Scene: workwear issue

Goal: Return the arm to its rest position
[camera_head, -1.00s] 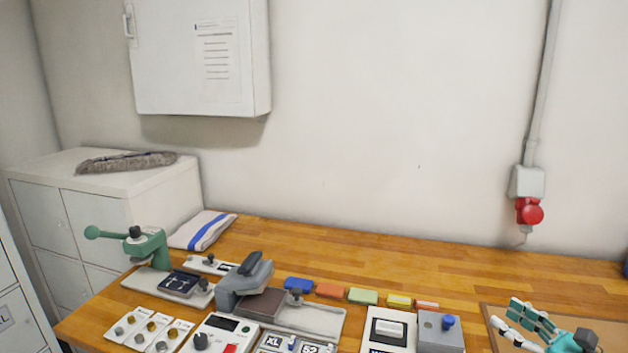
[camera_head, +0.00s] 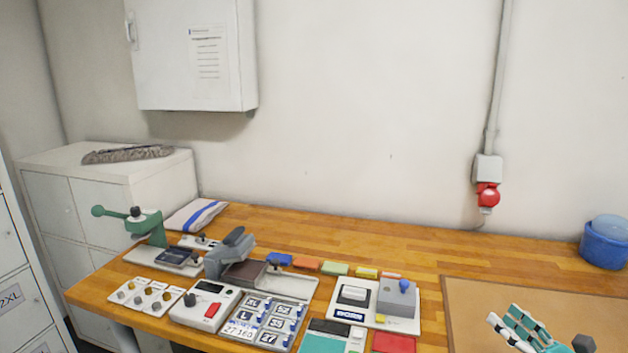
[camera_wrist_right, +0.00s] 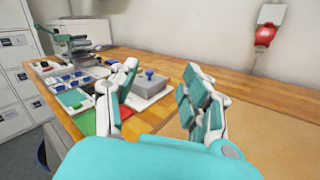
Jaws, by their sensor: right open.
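My right gripper (camera_head: 515,330) shows at the lower right of the head view, above the brown board on the table. It also shows in the right wrist view (camera_wrist_right: 155,95), with its teal and white fingers spread apart and nothing between them. The rest of the right arm is mostly out of the head view. My left gripper is not in either view.
The wooden table (camera_head: 400,243) carries a green press (camera_head: 150,225), a grey stamping device (camera_head: 228,254), a label plate (camera_head: 268,325) and a grey box with a blue knob (camera_head: 398,298). A blue tub (camera_head: 604,245) stands at the back right. The table's back strip is largely clear.

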